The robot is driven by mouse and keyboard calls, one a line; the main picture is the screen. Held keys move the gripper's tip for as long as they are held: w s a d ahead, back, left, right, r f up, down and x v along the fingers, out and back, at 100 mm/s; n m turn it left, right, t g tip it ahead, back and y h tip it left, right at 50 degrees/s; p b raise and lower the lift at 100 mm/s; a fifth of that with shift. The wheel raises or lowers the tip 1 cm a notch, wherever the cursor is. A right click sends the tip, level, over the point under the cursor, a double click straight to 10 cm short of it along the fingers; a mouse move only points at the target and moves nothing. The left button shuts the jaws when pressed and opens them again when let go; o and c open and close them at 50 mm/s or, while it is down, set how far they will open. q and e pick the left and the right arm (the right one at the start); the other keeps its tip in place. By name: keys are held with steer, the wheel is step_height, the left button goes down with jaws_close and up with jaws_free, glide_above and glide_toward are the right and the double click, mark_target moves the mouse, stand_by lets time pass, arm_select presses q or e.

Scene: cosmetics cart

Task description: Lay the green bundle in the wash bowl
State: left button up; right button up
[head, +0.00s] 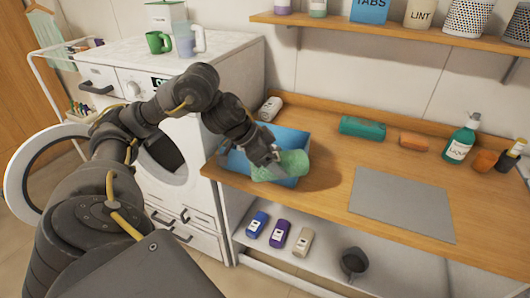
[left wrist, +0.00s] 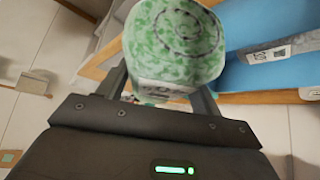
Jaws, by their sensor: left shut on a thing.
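The green bundle (head: 281,165) is a rolled, mottled light-green cloth. My left gripper (head: 272,160) is shut on it and holds it over the front right part of the blue wash bowl (head: 289,137). In the left wrist view the bundle (left wrist: 175,45) sits between the fingers, its rolled end facing the camera. The blue bowl surface (left wrist: 265,72) shows beside and behind it. The bundle hides part of the bowl's rim and inside in the head view; whether it touches the bowl I cannot tell. My right gripper is not in view.
The bowl stands at the left end of the wooden counter, beside the washing machine (head: 235,70) with its open door. A white bottle (head: 270,108) lies behind it. A shelf (head: 400,35) hangs above.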

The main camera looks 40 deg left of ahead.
arm_select(q)
steer(key=s+a+r+n+y+p, duration=0.1)
steer(key=a+r+n+p, duration=0.1)
steer(key=a+r, duration=0.65)
steer(key=shift+t, duration=0.5)
steer(key=w+a+f, duration=0.1)
steer(key=w+f, duration=0.2)
steer(key=w, duration=0.1)
steer(key=w+a+f+p, duration=0.1)
steer(key=w+f, duration=0.1)
steer(key=w, duration=0.2)
steer(key=w+a+f+p, duration=0.1)
steer(key=w+f, duration=0.2)
steer(key=w, duration=0.1)
steer(key=shift+w+a+f, duration=0.25)
steer(key=shift+a+f, duration=0.05)
steer(key=shift+a, duration=0.05)
steer(key=shift+w+f, duration=0.2)
steer(key=shift+f, duration=0.1)
step_height(320, 180, down, 2)
steer(key=shift+f+p, duration=0.15)
steer(key=shift+p, duration=0.3)
steer(key=shift+a+f, duration=0.1)
steer(key=shift+f, duration=0.3)
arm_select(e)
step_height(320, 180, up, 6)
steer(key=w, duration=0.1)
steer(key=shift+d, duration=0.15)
